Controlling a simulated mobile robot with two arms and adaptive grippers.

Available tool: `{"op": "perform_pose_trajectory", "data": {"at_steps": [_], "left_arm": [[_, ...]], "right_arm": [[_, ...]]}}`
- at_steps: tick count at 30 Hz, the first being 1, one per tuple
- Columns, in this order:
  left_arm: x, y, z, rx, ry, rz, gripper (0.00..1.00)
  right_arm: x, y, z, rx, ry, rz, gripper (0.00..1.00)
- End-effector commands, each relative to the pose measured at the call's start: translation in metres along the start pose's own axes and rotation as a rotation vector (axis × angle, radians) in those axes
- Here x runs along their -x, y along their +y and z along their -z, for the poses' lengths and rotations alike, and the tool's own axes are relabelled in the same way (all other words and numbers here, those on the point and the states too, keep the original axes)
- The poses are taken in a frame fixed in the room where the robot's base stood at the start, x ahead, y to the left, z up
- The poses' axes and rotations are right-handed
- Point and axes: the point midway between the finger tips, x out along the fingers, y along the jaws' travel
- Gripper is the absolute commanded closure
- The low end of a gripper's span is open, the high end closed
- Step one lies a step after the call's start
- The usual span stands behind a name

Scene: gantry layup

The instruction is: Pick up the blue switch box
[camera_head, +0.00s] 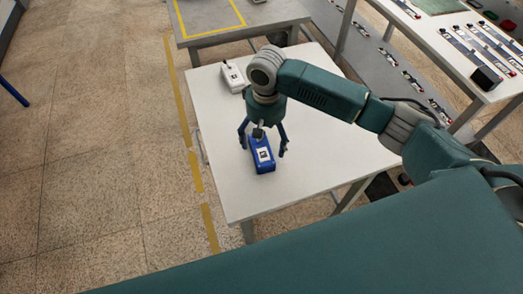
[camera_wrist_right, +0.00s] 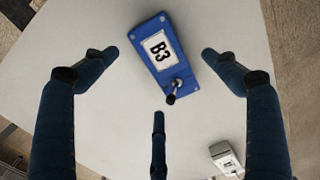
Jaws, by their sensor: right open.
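The blue switch box (camera_head: 263,157) lies on the white table (camera_head: 320,150) near its front left part. It has a white label, which reads B3 in the right wrist view (camera_wrist_right: 159,52), and a dark lever (camera_wrist_right: 174,89) at one end. My right gripper (camera_head: 264,147) is above the box with its fingers spread open. In the right wrist view the box is between the two side fingers, apart from both, and a third finger (camera_wrist_right: 158,135) points toward it from below. My left gripper is not in view.
A white switch box (camera_head: 233,77) with a dark lever stands farther back on the same table; it also shows in the right wrist view (camera_wrist_right: 226,158). A grey table with yellow tape (camera_head: 208,18) is behind. A shelf with several small parts (camera_head: 470,50) is at right.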

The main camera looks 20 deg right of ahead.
Motion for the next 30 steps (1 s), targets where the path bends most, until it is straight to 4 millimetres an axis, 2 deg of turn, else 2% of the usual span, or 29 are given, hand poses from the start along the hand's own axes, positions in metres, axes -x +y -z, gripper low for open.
{"op": "perform_pose_trajectory", "data": {"at_steps": [2, 5, 9, 13, 16, 20, 23, 28, 29, 30], "left_arm": [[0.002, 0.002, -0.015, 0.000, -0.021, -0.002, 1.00], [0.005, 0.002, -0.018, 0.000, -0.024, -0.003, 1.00], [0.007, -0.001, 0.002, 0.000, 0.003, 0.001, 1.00], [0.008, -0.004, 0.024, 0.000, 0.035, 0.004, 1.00], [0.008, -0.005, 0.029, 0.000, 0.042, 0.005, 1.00], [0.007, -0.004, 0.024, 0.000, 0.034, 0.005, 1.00], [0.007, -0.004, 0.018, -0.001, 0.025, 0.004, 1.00], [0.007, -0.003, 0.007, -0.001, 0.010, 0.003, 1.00], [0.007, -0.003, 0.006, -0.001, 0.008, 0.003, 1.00], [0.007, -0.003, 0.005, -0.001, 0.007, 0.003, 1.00]], "right_arm": [[-0.005, 0.000, 0.000, 0.000, 0.000, 0.000, 0.14], [-0.017, 0.001, -0.002, 0.000, -0.002, -0.003, 0.14], [-0.039, 0.001, -0.002, 0.000, -0.001, -0.001, 0.14], [-0.052, 0.001, -0.002, 0.002, 0.000, 0.000, 0.14], [-0.054, 0.001, -0.001, 0.002, 0.002, 0.001, 0.14], [-0.054, 0.001, -0.001, 0.002, 0.002, 0.000, 0.14], [-0.054, 0.001, -0.001, 0.002, 0.002, 0.000, 0.30], [-0.054, 0.001, -0.001, 0.002, 0.002, 0.000, 0.63], [-0.054, 0.001, -0.001, 0.002, 0.002, 0.000, 0.68], [-0.054, 0.001, -0.001, 0.002, 0.002, 0.000, 0.68]]}}
